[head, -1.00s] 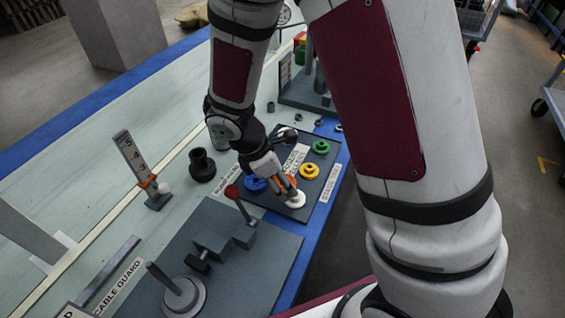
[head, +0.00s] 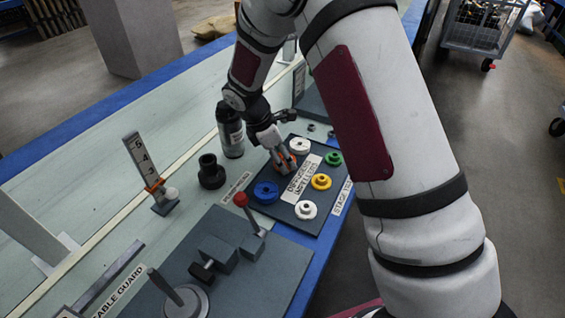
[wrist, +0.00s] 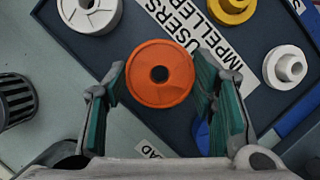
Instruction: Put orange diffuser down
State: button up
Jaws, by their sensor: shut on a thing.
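The orange diffuser (wrist: 147,91) is a round ring with a dark centre hole. It sits between the two fingers of my gripper (wrist: 160,85), which is shut on it. In the head view my gripper (head: 284,163) points down over the left side of the dark board (head: 279,211), labelled for diffusers and impellers, between a white ring piece (head: 300,146) and a blue ring piece (head: 265,192). Only a bit of the orange diffuser (head: 283,164) shows there, behind the fingers. I cannot tell whether it touches the board.
The board also holds a green piece (head: 333,159), a yellow piece (head: 320,182) and a lower white piece (head: 306,210). A black fitting (head: 210,172) and a dark bottle (head: 231,133) stand left of the board. A fixture with a red-knobbed lever (head: 241,199) stands in front.

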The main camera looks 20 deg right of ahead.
notch_tip(320, 180, down, 2)
jog(key=shift+r, duration=0.1)
jog(key=o, duration=1.5)
jog(key=shift+c, duration=0.2)
jog(key=p+v, duration=0.3)
jog(key=v, duration=0.9)
